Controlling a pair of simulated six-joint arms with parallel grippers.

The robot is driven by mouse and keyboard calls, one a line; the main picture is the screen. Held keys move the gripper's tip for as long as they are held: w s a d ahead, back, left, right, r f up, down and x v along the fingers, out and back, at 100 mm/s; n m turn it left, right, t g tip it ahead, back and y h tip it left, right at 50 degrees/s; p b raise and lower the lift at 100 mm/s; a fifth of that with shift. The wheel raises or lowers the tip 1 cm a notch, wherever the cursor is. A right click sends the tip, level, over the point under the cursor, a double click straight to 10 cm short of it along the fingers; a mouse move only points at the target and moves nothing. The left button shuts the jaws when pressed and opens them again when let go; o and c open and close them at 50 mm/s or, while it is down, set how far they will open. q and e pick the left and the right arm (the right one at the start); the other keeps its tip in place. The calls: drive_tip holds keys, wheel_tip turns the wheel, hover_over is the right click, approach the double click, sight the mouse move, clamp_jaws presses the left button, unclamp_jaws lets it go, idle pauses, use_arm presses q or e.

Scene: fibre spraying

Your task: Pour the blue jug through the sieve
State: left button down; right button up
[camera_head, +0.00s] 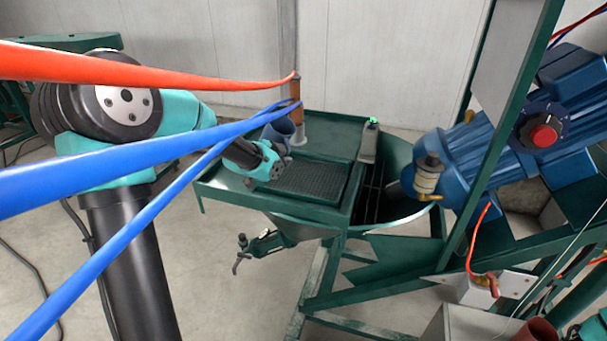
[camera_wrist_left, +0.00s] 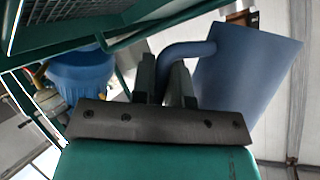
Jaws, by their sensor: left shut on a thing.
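The blue jug (camera_head: 279,133) is in the air above the left part of the green mixing tank in the head view. It fills the right of the left wrist view (camera_wrist_left: 248,75). My left gripper (camera_wrist_left: 168,75) is shut on the jug's curved handle. In the head view the left gripper (camera_head: 269,160) partly hides the jug. The sieve (camera_head: 312,180), a dark mesh in a green frame, lies on the tank's top, right of the gripper. Its mesh also shows at the top left of the wrist view (camera_wrist_left: 75,28). The jug's contents are not visible.
The tank's open part (camera_head: 400,207) lies right of the sieve. A blue motor (camera_head: 470,160) and a slanted green frame post (camera_head: 505,110) stand further right. Red and blue hoses cross the left of the head view. A valve (camera_head: 240,255) sticks out below the tank.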

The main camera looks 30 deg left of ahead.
use_arm(q)
drive_tip(key=shift+d+f+m+y, duration=0.2)
drive_tip(key=shift+f+m+y, duration=0.1)
drive_tip(key=shift+f+m, duration=0.1)
drive_tip(key=shift+a+f, duration=0.1)
drive_tip(key=shift+a+f+m+y, duration=0.15)
drive_tip(key=shift+f+m+y, duration=0.25)
drive_tip(key=shift+f+m, duration=0.1)
idle(0.3)
drive_tip(key=shift+a+r+m+y, duration=0.3)
drive_tip(key=shift+a+m+y, duration=0.2)
drive_tip(key=shift+y, duration=0.1)
idle(0.5)
drive_tip(key=shift+a+f+m+y, duration=0.4)
drive_tip(key=shift+f, duration=0.05)
idle(0.6)
drive_tip(key=shift+a+f+m+t+y, duration=0.2)
drive_tip(key=shift+f+m+y, duration=0.1)
drive_tip(key=shift+f, duration=0.3)
drive_tip(key=shift+a+f+m+t+y, duration=0.1)
drive_tip(key=shift+a+f+m+y, duration=0.15)
drive_tip(key=shift+f, duration=0.3)
drive_tip(key=shift+d+r+m+y, duration=0.35)
drive_tip(key=shift+r+m+y, duration=0.1)
drive_tip(key=shift+m, duration=0.2)
idle(0.8)
drive_tip(key=shift+a+r+m+t+y, duration=0.25)
drive_tip(key=shift+r+m+t+y, duration=0.15)
drive_tip(key=shift+m, duration=0.1)
idle(0.9)
